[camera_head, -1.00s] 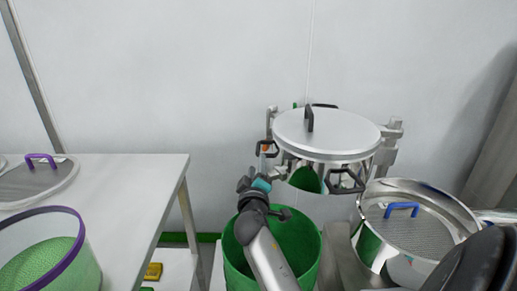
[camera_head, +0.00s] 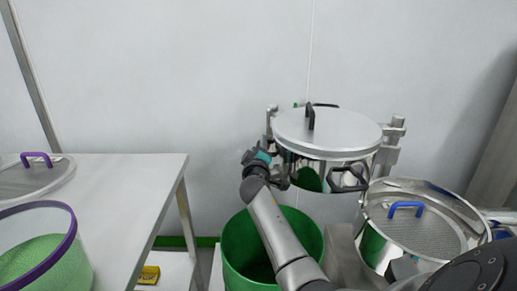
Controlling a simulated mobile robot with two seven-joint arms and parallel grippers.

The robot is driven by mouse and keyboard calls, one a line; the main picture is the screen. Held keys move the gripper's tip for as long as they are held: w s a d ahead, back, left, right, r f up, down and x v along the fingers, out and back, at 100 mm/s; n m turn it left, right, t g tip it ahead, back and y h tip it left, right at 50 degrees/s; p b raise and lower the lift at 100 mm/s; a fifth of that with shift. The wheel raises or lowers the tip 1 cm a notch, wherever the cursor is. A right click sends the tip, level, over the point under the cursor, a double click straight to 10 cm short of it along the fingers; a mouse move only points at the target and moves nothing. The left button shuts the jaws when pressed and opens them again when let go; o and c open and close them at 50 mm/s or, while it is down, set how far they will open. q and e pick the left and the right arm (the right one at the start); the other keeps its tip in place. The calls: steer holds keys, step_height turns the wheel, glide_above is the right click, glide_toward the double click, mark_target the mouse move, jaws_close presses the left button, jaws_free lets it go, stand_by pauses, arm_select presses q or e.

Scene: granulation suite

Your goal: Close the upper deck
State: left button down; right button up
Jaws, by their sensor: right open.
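The upper deck (camera_head: 330,135) is a round steel drum with a flat lid and a black lid handle (camera_head: 310,117). It stands at the back right against the wall, with black loop handles around its side. Its front loop handle (camera_head: 348,180) is in plain view. My right gripper (camera_head: 257,156) is open at the deck's left side, where the left loop handle is mostly hidden behind it. I cannot tell whether it touches that handle. My left gripper is not in view.
A steel bowl with a mesh sieve and blue handle (camera_head: 407,208) stands at the right, in front of the deck. A green bin (camera_head: 248,255) is below my right arm. A white table (camera_head: 130,180) at the left holds a purple-handled sieve (camera_head: 37,160) and a purple-rimmed container (camera_head: 60,232).

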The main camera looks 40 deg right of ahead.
steer(key=c, duration=0.7)
steer(key=shift+a+f, duration=0.1)
jaws_close()
